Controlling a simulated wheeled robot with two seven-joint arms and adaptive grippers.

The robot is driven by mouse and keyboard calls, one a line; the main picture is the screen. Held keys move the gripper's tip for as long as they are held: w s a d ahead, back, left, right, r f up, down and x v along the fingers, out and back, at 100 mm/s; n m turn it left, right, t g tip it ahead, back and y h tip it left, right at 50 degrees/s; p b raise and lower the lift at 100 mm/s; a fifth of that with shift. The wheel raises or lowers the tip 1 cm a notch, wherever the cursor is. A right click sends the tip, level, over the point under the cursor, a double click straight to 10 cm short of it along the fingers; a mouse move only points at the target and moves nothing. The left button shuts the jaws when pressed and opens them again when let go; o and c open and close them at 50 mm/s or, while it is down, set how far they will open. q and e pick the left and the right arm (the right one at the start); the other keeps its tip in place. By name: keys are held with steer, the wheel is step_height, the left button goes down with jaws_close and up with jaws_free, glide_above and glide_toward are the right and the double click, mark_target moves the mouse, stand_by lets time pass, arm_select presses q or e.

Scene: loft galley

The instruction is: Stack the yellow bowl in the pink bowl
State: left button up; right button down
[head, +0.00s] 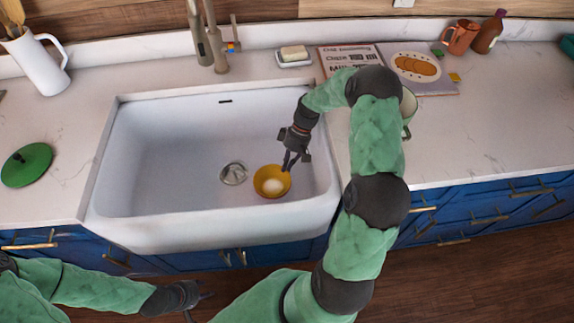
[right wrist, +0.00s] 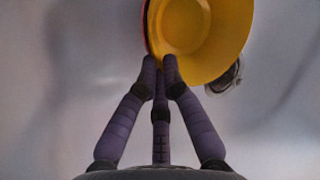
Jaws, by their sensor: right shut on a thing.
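The yellow bowl (head: 272,182) is in the white sink, near its front right, to the right of the drain. In the right wrist view the yellow bowl (right wrist: 200,35) fills the top centre. My right gripper (head: 291,162) reaches down into the sink, and its fingertips (right wrist: 160,68) are shut on the bowl's rim. A thin reddish strip (right wrist: 147,28) shows along the bowl's left edge; I cannot tell whether it is the pink bowl. No pink bowl is clearly visible in the head view. My left gripper (head: 200,304) is open and empty in front of the cabinets.
The sink (head: 160,170) has high walls and a drain (head: 233,173). A green mug (head: 408,108) stands behind my right arm. A soap dish (head: 293,56), an open book (head: 410,70), a white pitcher (head: 38,65) and a green lid (head: 27,165) are on the counter.

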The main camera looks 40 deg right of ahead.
steer(key=c, duration=1.4)
jaws_free()
steer(key=p+v, duration=0.4)
steer(key=v, duration=0.8)
